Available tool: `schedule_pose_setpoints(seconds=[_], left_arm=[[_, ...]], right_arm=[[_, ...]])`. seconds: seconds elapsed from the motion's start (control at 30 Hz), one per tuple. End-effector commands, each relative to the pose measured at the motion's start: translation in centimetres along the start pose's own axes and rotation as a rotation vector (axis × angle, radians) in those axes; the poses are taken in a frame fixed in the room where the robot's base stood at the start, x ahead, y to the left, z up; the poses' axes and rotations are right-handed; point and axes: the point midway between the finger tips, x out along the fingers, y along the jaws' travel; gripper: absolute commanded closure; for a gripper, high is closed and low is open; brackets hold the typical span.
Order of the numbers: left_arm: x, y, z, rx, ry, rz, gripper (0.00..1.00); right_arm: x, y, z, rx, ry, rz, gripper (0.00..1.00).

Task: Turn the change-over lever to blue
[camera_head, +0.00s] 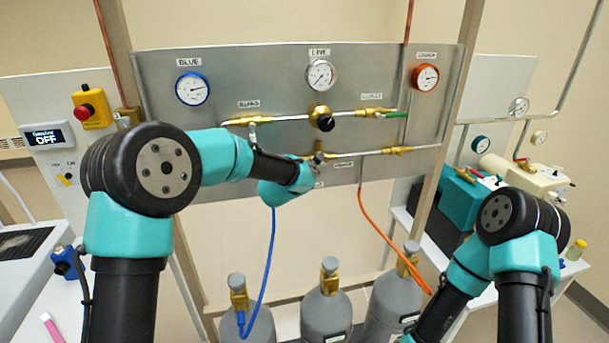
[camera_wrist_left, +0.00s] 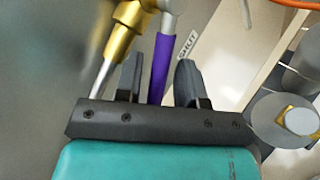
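In the left wrist view a purple-sleeved lever (camera_wrist_left: 160,68) hangs from a brass valve fitting (camera_wrist_left: 123,30). The open fingers of my left gripper (camera_wrist_left: 158,82) stand on either side of it, with gaps showing. I cannot tell for sure whether this is the change-over lever. In the head view my left wrist reaches the lower middle of the grey panel (camera_head: 230,75), just below a brass fitting (camera_head: 318,153); the fingers and the purple lever are hidden there. My right gripper is out of view; its arm is at the right.
The panel carries a blue gauge (camera_head: 192,88), a line gauge (camera_head: 321,75), an orange gauge (camera_head: 425,77), a black knob (camera_head: 326,122) and a green lever (camera_head: 396,114). A blue hose (camera_head: 268,265) and an orange hose (camera_head: 385,240) hang over grey cylinders (camera_head: 327,315). A label (camera_wrist_left: 187,45) reads SHUT.

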Motion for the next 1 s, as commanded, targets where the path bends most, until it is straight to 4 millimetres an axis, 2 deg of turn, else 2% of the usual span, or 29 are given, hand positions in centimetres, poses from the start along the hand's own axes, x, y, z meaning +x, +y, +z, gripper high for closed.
schedule_pose_setpoints(seconds=[0.57,1.0], left_arm=[[0.1,0.3,0.0,-0.024,-0.016,0.023,0.59],[0.8,-0.7,-0.3,-0.152,-0.106,0.071,0.59]], right_arm=[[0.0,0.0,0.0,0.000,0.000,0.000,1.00],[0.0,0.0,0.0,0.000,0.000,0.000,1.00]])
